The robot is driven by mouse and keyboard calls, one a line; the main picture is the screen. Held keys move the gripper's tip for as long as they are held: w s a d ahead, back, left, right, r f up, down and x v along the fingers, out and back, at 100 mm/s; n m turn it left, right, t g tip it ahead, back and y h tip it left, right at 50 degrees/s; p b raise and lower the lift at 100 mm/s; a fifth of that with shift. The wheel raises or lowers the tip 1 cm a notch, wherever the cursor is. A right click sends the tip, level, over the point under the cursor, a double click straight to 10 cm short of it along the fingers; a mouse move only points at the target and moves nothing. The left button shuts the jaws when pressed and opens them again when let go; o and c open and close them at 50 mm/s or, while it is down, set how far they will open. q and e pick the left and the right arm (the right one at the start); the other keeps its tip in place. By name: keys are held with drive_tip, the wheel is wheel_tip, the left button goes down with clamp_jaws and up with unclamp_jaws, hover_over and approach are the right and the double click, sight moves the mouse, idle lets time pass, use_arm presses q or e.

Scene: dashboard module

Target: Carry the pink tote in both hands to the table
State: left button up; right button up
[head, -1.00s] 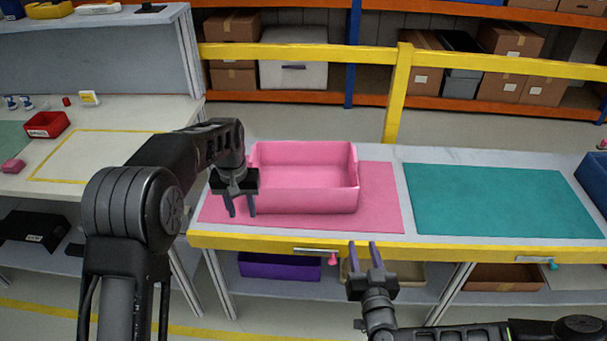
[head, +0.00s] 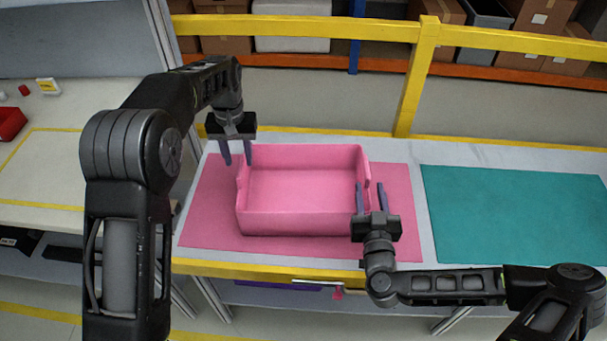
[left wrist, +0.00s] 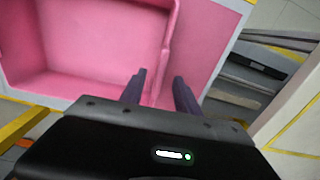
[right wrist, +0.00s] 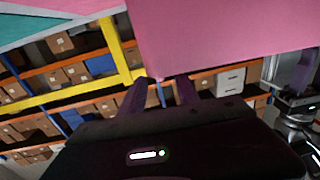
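The pink tote (head: 300,217) sits upright and empty on a pink mat (head: 205,215) on the workbench. My left gripper (head: 237,160) is open, fingers pointing down, close to the tote's left wall at the far end. In the left wrist view the tote's rim (left wrist: 170,50) runs toward the space between its fingers (left wrist: 160,80); contact cannot be told. My right gripper (head: 370,187) is open at the tote's right wall near the front corner. In the right wrist view the tote (right wrist: 220,35) fills the top, just beyond the open fingers (right wrist: 162,82).
A white table (head: 75,145) with a yellow outlined area and a red bin (head: 10,124) stands at the left. A teal mat (head: 520,215) lies clear on the bench's right. A yellow rail (head: 330,29) and shelving with boxes stand behind the bench.

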sight(242, 175)
use_arm(q)
drive_tip(key=shift+w, duration=0.2)
use_arm(e)
drive_tip(key=shift+w, duration=0.2)
use_arm(q)
drive_tip(key=shift+s+r, duration=0.1)
use_arm(e)
drive_tip(key=shift+s, duration=0.1)
drive_tip(key=shift+r, duration=0.1)
